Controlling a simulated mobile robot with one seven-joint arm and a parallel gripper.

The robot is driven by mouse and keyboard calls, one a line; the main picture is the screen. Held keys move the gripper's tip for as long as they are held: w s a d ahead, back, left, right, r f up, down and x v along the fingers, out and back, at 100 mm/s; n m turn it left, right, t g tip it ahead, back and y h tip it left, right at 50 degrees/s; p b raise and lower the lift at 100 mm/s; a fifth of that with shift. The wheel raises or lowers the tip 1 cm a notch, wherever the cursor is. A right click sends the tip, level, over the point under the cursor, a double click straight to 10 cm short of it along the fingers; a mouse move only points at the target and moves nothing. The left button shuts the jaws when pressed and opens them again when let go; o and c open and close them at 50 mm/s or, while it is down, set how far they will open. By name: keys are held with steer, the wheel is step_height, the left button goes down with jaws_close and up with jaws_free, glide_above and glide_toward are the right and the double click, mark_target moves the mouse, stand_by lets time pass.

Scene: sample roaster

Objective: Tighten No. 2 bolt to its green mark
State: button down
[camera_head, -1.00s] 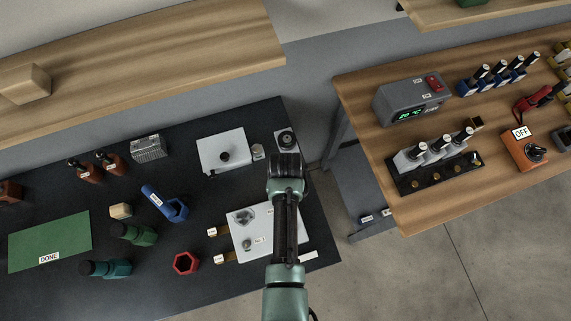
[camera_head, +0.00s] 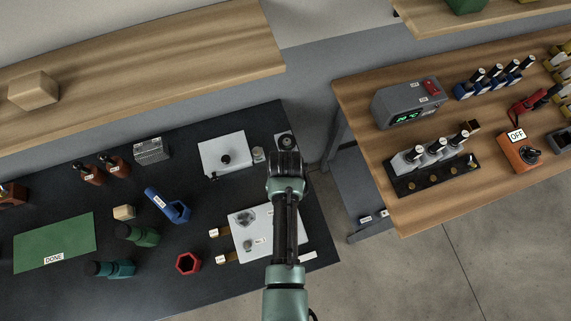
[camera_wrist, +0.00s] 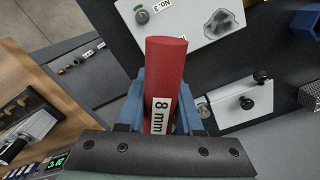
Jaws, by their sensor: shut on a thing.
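In the wrist view my gripper (camera_wrist: 160,95) is shut on a red cylindrical tool (camera_wrist: 167,75) marked "8 mm", between its blue jaws. In the head view my gripper's fingers and the tool are hidden under my wrist, which is over the right part of the dark bench. A white plate (camera_head: 238,222) with bolt fittings lies beneath my arm, partly covered. In the wrist view a bolt (camera_wrist: 141,17) with a green mark beside it sits by a label that seems to read "No. 3". I cannot make out No. 2 bolt. The tool appears apart from the plate.
A second white plate (camera_head: 221,152) with a black knob stands behind. A wooden table (camera_head: 440,205) stands right, across a gap.

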steer(key=shift+r, duration=0.3)
steer(key=shift+r, duration=0.1)
steer(key=shift+r, duration=2.4)
steer(key=w+f+n+b, duration=0.3)
steer(key=w+b, duration=0.6)
steer(key=b, duration=0.8)
step_height(320, 180, down, 2)
steer(key=shift+f+b, duration=0.25)
steer(key=shift+b, duration=0.05)
steer(key=shift+w+r, duration=0.1)
